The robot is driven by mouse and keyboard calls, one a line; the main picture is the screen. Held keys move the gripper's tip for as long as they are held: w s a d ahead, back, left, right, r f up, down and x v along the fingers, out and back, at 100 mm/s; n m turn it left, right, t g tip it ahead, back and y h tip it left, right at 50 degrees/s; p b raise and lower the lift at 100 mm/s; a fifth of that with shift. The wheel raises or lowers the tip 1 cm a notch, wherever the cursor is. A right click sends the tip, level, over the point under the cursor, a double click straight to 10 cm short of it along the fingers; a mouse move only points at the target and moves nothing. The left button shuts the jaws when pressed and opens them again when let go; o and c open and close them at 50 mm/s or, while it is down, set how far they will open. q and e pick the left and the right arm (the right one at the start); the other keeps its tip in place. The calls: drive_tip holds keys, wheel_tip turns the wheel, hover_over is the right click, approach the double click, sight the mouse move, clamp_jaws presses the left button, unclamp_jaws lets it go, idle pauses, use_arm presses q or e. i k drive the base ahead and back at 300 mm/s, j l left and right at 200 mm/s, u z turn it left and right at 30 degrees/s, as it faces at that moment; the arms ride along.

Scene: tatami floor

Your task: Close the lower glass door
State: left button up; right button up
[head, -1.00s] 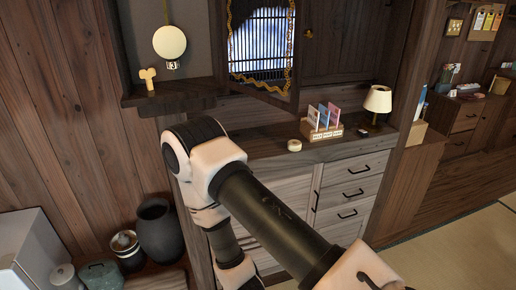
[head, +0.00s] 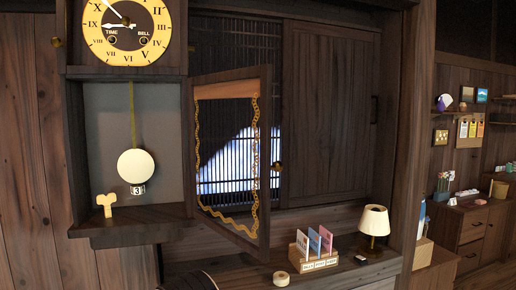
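The lower glass door (head: 265,185) stands open in the head view. It has a dark wooden frame and a gold decorative border on its pane. It swings out to the right from the right side of the clock's lower compartment (head: 103,118). A small round brass knob (head: 278,166) sits on its free right edge. Inside the open compartment hangs a white round pendulum bob (head: 138,166). Above is the clock face (head: 124,28). Neither gripper is in view; only a dark, rounded part of my arm shows at the bottom edge.
A gold key (head: 107,203) stands on the ledge left of the door. Below and right, the cabinet top holds a wooden card holder (head: 314,260), a small round item (head: 281,278) and a lamp (head: 373,222). Dark sliding panels (head: 325,125) stand behind the door.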

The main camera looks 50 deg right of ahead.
sight(260, 86)
drive_tip(key=i+l, duration=0.1)
drive_tip(key=l, duration=0.85)
drive_tip(key=i+l, duration=0.15)
drive_tip(key=l, duration=0.85)
drive_tip(key=k, duration=0.25)
